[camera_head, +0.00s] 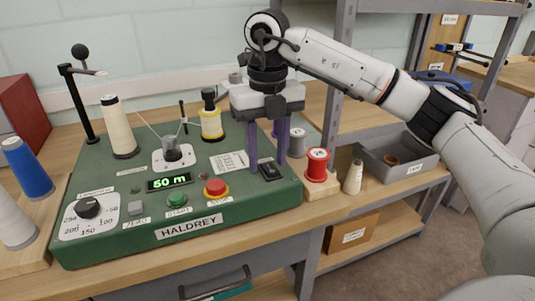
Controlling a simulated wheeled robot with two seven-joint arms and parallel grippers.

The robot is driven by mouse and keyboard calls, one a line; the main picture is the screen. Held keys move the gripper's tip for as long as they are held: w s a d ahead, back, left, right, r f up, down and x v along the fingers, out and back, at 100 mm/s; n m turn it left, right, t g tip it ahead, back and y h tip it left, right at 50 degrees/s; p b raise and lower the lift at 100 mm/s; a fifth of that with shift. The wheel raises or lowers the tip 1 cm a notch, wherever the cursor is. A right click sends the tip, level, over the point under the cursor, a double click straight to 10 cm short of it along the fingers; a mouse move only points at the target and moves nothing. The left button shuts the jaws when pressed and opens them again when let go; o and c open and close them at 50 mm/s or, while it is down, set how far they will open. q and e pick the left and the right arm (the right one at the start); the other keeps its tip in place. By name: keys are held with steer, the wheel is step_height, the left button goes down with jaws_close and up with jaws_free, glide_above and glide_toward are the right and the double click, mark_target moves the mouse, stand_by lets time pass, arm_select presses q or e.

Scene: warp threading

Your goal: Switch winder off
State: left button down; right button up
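The winder (130,230) is a green machine labelled HALDREY on the bench, with a lit display (169,182) that appears to read 50 m. A small black switch (271,172) sits at its right end. My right gripper (267,164) points down there. Its two purple fingers are apart, one to each side of the switch, with nothing between them. I cannot tell whether the fingertips touch the winder's top. My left gripper is not in view.
The winder's top also has a red stop button (216,188), a green start button (177,200) and a dial (88,207). A cream cone (119,130) and a yellow spool (211,124) stand at the back. A red spool (317,166) stands close right of the winder, before a shelf post.

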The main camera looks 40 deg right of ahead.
jaws_close()
steer(key=b, duration=0.1)
steer(key=t+b, duration=0.1)
steer(key=shift+s+f+t+b, duration=0.2)
steer(key=shift+f+t+b, duration=0.1)
steer(key=shift+b, duration=0.1)
steer(key=shift+s+a+r+t+h+b, duration=0.15)
steer(key=shift+t+h+b, duration=0.2)
steer(key=shift+b, duration=0.3)
steer(key=shift+s+r+t+b, duration=0.1)
steer(key=shift+r+t+b, duration=0.05)
steer(key=shift+t+b, duration=0.35)
steer(key=shift+r, duration=0.2)
jaws_free()
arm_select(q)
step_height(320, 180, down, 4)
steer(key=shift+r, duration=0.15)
